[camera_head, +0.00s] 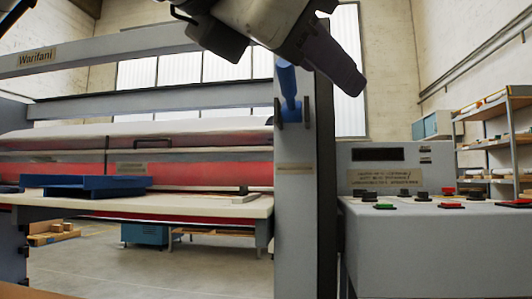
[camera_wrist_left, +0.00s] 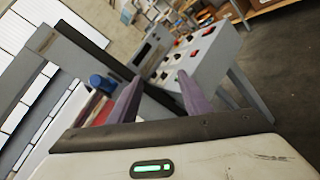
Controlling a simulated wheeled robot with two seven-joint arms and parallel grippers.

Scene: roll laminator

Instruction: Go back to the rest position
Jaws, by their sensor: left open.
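My left gripper (camera_head: 350,85) hangs in from the top of the head view, its fingers pointing down and right. It is in front of the top of the grey post (camera_head: 296,200) and above the control console (camera_head: 430,240). In the left wrist view my left gripper (camera_wrist_left: 158,76) shows two purple fingers spread apart with nothing between them. The blue handle (camera_head: 289,85) on the post is just left of the fingers and apart from them; it also shows in the left wrist view (camera_wrist_left: 102,82). My right gripper is not in view.
The laminator has red rollers (camera_head: 220,175) and a flat bed (camera_head: 150,206) with a blue tray (camera_head: 95,186) on it. The console carries black, red and green buttons. Shelves (camera_head: 485,135) stand at the far right. Open floor shows under the bed.

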